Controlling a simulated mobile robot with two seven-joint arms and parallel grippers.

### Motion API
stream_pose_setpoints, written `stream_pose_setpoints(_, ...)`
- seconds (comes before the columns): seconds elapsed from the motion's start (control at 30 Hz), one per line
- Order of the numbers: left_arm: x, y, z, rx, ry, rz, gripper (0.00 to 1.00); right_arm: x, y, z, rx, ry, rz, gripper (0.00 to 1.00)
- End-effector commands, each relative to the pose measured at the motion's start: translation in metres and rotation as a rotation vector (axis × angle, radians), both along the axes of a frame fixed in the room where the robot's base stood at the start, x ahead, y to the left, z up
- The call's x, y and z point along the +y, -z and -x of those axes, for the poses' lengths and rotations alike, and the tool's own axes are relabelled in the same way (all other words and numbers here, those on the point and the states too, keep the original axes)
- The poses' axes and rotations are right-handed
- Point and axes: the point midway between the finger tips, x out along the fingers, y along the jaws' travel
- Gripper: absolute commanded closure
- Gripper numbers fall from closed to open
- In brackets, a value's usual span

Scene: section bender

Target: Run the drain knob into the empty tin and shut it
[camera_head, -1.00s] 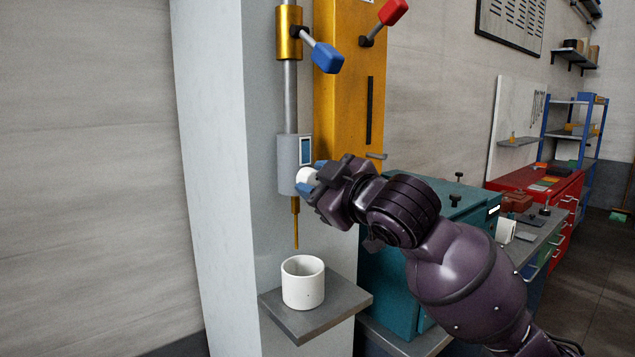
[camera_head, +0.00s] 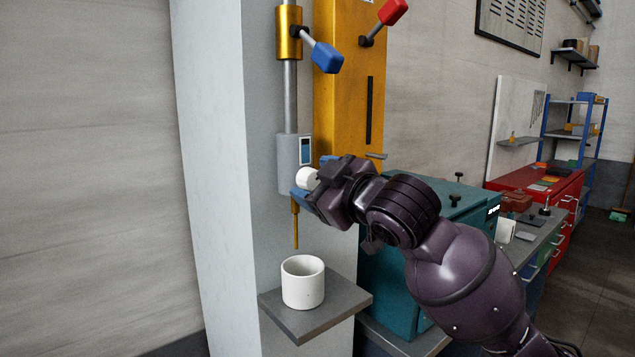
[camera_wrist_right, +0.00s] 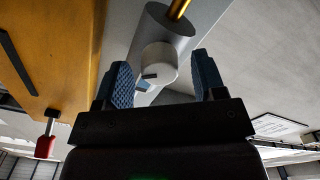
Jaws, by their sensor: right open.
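The drain knob (camera_head: 306,179) is a white round knob on the side of a grey cylindrical housing (camera_head: 287,160). A thin brass spout (camera_head: 296,230) points down from the housing. The tin (camera_head: 303,287), a white cup, stands upright below the spout; no liquid shows in its visible interior. My right gripper (camera_head: 312,178) is open, its blue fingers on either side of the knob. In the right wrist view the knob (camera_wrist_right: 157,62) lies between the spread fingers (camera_wrist_right: 163,80), with gaps on both sides. My left gripper is out of view.
The tin sits on a small grey shelf (camera_head: 335,309) on a pale column. Above are a blue-handled lever (camera_head: 327,57) and a red-handled lever (camera_head: 392,11) by a yellow panel (camera_head: 347,90). A teal cabinet (camera_head: 389,280) stands behind my right arm.

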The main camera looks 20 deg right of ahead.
Motion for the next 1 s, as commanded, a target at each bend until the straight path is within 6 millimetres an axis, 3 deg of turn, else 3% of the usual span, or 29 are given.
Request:
stream_pose_setpoints(0.27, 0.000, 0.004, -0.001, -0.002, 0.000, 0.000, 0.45, -0.007, 0.000, 0.018, -0.002, 0.001, 0.000, 0.36)
stream_pose_setpoints(0.6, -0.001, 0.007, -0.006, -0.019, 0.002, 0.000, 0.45, -0.029, 0.001, 0.080, -0.002, 0.002, 0.003, 0.36)
stream_pose_setpoints(1.0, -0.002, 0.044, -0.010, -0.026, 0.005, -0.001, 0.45, -0.034, 0.000, 0.094, -0.007, 0.000, -0.001, 0.36)
